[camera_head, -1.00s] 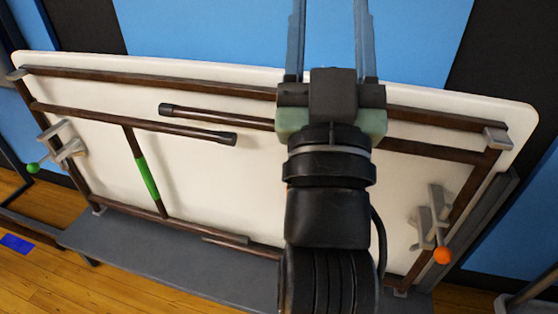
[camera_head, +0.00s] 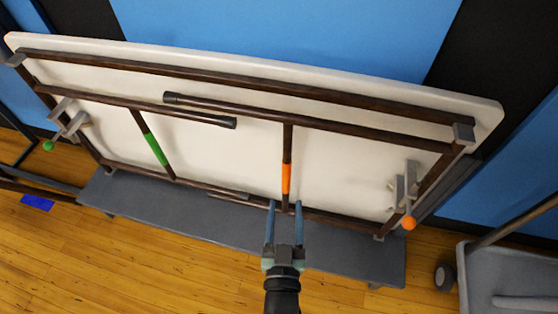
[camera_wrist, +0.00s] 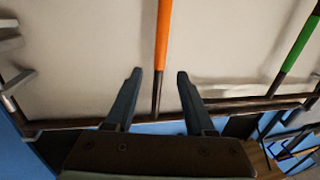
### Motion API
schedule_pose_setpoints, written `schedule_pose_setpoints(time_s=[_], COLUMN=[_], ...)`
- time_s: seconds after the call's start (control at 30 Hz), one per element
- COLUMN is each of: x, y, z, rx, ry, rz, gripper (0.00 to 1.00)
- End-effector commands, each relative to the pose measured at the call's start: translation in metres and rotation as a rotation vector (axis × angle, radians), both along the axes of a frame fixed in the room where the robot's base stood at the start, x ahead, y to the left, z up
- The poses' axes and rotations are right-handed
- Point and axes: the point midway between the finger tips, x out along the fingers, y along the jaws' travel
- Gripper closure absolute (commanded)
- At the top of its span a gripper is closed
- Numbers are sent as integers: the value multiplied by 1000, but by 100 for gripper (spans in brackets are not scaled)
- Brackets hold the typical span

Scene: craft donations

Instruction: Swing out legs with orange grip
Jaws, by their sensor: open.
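The folding table (camera_head: 230,140) stands on its side, its white underside facing me, with brown folded leg frames. The orange grip (camera_head: 286,178) is a sleeve on an upright bar of the right leg frame (camera_head: 340,123). In the wrist view the orange grip (camera_wrist: 163,35) is above and between my fingers. My gripper (camera_head: 285,204) is open and empty, its fingertips below the orange grip, one on each side of the bar's line in the picture. My gripper also shows in the wrist view (camera_wrist: 158,75). I cannot tell how far the fingers are from the bar.
A green grip (camera_head: 156,149) marks the left leg frame. A latch with an orange knob (camera_head: 408,223) is at the right, one with a green knob (camera_head: 48,146) at the left. A grey bench (camera_head: 240,230) lies below the table; a grey cart (camera_head: 510,270) stands at the right.

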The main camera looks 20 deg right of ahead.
Motion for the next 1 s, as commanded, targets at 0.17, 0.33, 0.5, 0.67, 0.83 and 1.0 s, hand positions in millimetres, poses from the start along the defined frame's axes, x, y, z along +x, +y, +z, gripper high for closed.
schedule_pose_setpoints(time_s=[0.17, 0.33, 0.5, 0.67, 0.83, 1.0], x=[35, 67, 91, 103, 107, 107], y=[-15, -28, -38, -42, -44, -44], z=[-2, -2, 0, 0, 1, 1], rx=[0, 1, 0, 0, 1, 1], ry=[-8, -5, -4, -3, -1, -1], rz=[-1, 1, 1, 2, 3, 3], gripper=[45, 45, 45, 45, 45, 45])
